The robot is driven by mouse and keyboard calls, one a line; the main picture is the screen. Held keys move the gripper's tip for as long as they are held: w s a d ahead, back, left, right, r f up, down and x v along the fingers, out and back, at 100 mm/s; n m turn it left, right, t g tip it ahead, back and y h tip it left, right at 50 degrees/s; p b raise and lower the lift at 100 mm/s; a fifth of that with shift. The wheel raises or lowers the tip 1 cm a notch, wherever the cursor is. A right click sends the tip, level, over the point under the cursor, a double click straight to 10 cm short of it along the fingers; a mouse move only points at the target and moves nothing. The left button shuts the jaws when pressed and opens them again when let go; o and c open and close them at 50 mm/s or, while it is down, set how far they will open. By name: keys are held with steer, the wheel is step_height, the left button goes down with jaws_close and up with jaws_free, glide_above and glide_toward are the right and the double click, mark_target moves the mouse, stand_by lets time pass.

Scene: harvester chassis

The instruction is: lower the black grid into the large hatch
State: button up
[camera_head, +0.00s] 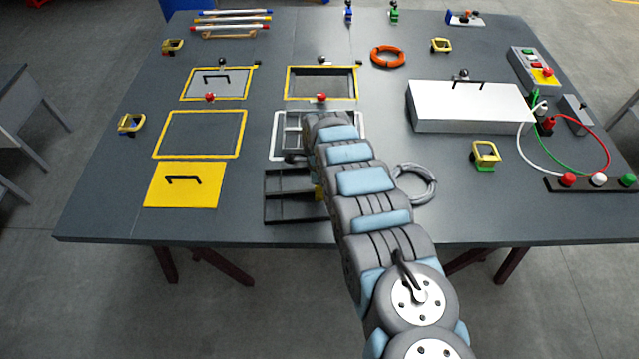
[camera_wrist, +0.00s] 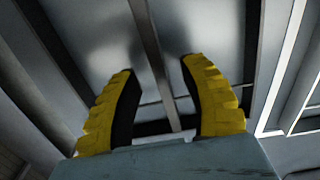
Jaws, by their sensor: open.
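The black grid (camera_head: 283,206) lies at the front edge of the table, below a white-framed hatch (camera_head: 277,137) that looks like the large hatch. My arm covers the right part of both. My gripper (camera_wrist: 157,65) is open, with its two yellow fingers spread apart. A bit of yellow finger shows over the grid's right side in the head view. In the wrist view a thin bar (camera_wrist: 150,45) runs between the fingers, with dark bars on either side. I cannot tell whether the fingers touch the bar. A white frame edge (camera_wrist: 286,65) runs along the right.
A yellow plate with a handle (camera_head: 183,186) and an empty yellow frame (camera_head: 157,137) lie left of the grid. A grey cable coil (camera_head: 431,188) lies close to the right of my arm. A white box (camera_head: 465,108) stands farther right. The table's front edge is close.

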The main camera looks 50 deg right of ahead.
steer(key=shift+f, duration=0.8)
jaws_close()
